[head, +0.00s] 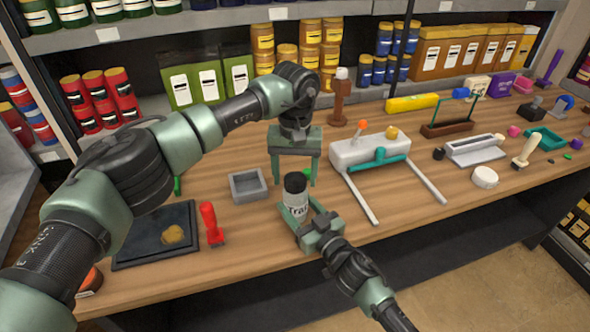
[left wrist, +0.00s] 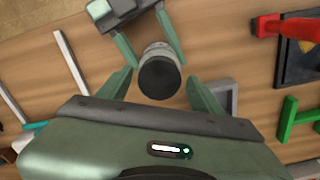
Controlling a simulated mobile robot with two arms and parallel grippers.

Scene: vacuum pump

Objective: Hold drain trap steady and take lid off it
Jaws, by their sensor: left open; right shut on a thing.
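The drain trap (head: 296,208) is a light grey cylinder with dark lettering, standing upright near the table's front edge. Its black lid (head: 295,183) sits on top. My right gripper (head: 306,217) is shut on the trap's body from the front. My left gripper (head: 300,183) is behind and above the trap, its fingers pointing down. In the left wrist view the lid (left wrist: 160,80) shows from above, between the spread fingers of my left gripper (left wrist: 155,85). These fingers are open and apart from the lid. My right gripper (left wrist: 148,38) also shows there, with its fingers along the trap's sides.
A grey square tray (head: 248,186) lies left of the trap, with a red-handled tool (head: 211,224) and a black board (head: 150,245) further left. A white pump (head: 368,151) with teal parts and two long legs stands to the right. Bare table lies between trap and pump.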

